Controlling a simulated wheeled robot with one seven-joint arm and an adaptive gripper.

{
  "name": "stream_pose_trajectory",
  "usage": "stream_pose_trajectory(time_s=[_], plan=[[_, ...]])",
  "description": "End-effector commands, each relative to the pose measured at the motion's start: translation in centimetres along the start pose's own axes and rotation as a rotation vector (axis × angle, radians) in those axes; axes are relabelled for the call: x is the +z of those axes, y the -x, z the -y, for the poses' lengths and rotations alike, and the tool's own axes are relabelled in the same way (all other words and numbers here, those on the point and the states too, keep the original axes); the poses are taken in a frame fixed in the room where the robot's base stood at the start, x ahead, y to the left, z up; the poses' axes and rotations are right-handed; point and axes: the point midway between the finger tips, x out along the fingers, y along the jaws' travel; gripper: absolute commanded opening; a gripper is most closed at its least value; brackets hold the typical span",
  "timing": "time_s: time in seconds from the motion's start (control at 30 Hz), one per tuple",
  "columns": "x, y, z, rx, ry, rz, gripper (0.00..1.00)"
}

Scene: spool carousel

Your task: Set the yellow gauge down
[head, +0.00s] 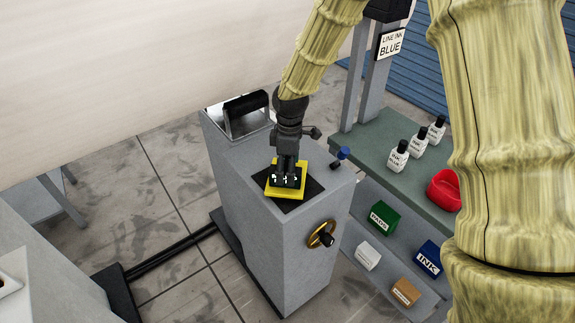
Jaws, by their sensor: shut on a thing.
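The yellow gauge (272,191) is a flat yellow block at the top of the grey cabinet, over a black square pad (305,189). My gripper (287,180) points down onto it from above and is shut on it. The fingers cover the middle of the gauge. The gauge lies within or close over the pad; I cannot tell whether it touches the pad.
The grey cabinet (250,220) carries a brass handwheel (322,234) and a blue-knobbed lever (342,154). Labelled boxes (383,216) sit on the shelf below.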

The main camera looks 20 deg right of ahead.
Motion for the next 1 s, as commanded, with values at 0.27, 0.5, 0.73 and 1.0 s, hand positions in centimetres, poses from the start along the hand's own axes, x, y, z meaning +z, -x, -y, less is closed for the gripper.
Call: stream_pose_trajectory(time_s=[0.27,0.5,0.73,1.0], plan=[[-0.04,-0.04,-0.05,0.001,0.0,-0.001,0.3],[-0.01,-0.25,-0.01,0.001,0.0,-0.001,1.0],[-0.01,-0.24,-0.01,0.001,0.0,-0.001,1.0],[-0.04,0.46,-0.06,0.002,0.0,-0.002,1.0]])
